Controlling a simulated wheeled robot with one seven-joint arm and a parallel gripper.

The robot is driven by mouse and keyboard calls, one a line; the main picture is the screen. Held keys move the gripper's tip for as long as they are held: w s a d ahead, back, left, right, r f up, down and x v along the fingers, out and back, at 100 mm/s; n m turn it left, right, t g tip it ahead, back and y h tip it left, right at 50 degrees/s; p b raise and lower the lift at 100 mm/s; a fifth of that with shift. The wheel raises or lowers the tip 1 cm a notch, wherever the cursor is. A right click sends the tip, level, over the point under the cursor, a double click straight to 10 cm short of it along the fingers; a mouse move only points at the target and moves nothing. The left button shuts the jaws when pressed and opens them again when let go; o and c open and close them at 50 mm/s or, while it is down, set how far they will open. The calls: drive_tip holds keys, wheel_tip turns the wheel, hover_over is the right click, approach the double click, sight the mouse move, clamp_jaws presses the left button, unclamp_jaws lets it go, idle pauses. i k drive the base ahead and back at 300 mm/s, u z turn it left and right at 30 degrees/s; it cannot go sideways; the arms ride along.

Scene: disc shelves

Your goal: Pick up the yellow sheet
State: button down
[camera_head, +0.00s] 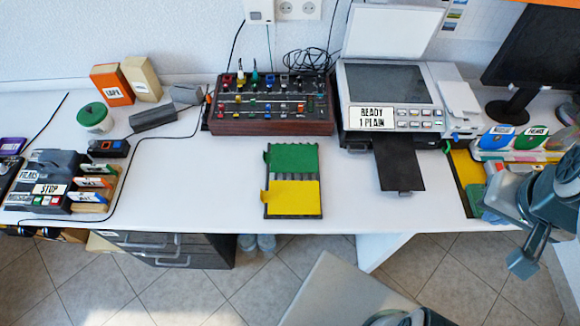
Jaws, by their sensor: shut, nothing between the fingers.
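The yellow sheet (292,196) lies flat on the front part of a dark ribbed holder (293,215) near the middle of the desk's front edge. A small yellow tab sticks out at its left side. A green sheet (292,158) lies behind it on the same holder. My gripper (522,264) is at the far right, in front of the desk edge, well apart from the yellow sheet. It is shut and nothing shows in it. My arm hides part of the desk's right end.
A printer (390,85) with a black output tray (399,162) stands right of the holder. A control box with knobs (270,104) stands behind it. A labelled device (48,182) is at far left. Clear white desk (185,185) lies left of the holder. A grey panel (345,290) is in front.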

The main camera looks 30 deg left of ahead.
sight(284, 198)
drive_tip(key=u, duration=3.25)
drive_tip(key=k, duration=0.95)
drive_tip(key=z, duration=0.95)
drive_tip(key=i, duration=1)
